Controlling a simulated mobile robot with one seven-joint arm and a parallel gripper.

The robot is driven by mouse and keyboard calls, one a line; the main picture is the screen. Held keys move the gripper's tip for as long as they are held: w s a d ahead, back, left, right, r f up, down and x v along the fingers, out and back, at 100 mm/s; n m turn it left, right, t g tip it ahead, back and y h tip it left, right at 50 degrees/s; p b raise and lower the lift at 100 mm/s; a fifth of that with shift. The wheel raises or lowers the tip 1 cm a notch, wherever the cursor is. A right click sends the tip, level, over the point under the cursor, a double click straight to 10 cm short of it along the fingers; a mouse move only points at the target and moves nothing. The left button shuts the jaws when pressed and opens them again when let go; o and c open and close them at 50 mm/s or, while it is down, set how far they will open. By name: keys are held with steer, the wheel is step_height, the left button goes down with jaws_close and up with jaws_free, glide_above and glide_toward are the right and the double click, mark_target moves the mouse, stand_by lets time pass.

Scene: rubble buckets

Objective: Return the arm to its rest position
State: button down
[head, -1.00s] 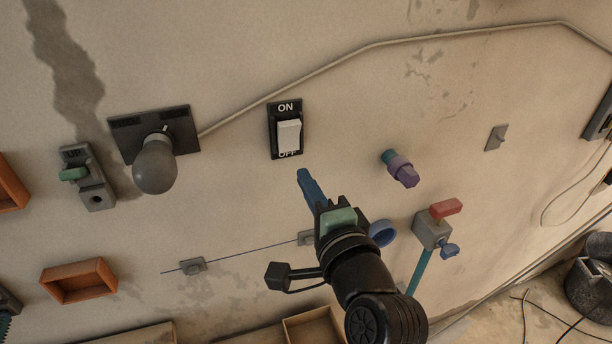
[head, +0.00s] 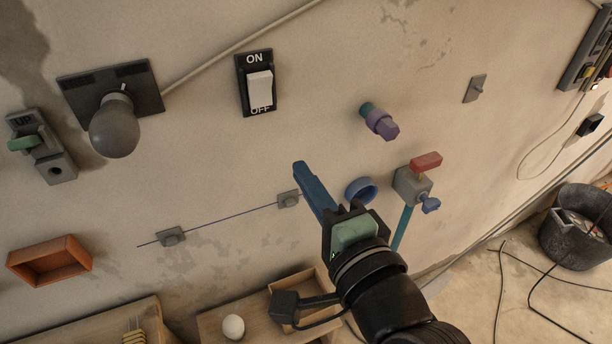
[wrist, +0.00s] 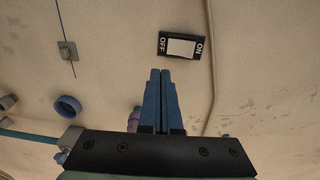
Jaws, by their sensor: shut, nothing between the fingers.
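My gripper (head: 312,188) has blue fingers, closed together with nothing between them. It is in the lower middle of the head view, in front of the wall and below the ON/OFF switch (head: 260,88). In the wrist view the two fingers (wrist: 160,90) lie side by side and point toward the same switch (wrist: 181,47), apart from it. My black arm comes up from the bottom edge of the head view.
Wooden shelves (head: 222,318) lie below. A black bucket (head: 572,235) stands on the floor at right.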

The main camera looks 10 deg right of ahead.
steer(key=shift+w, duration=0.15)
step_height(320, 180, up, 16)
steer(key=w+a+n+t+h, duration=0.1)
steer(key=a+n+t+h, duration=0.1)
steer(key=n+t, duration=0.45)
steer(key=s+r+n+t+h, duration=0.1)
steer(key=s+r+n, duration=0.3)
steer(key=r, duration=0.4)
steer(key=s+a+r+n+t+h, duration=0.1)
steer(key=s+r+n+t+h, duration=0.1)
steer(key=r, duration=0.7)
steer(key=shift+s+a+n+t, duration=0.3)
steer(key=shift+s+n+t, duration=0.35)
steer(key=shift+s+n, duration=0.35)
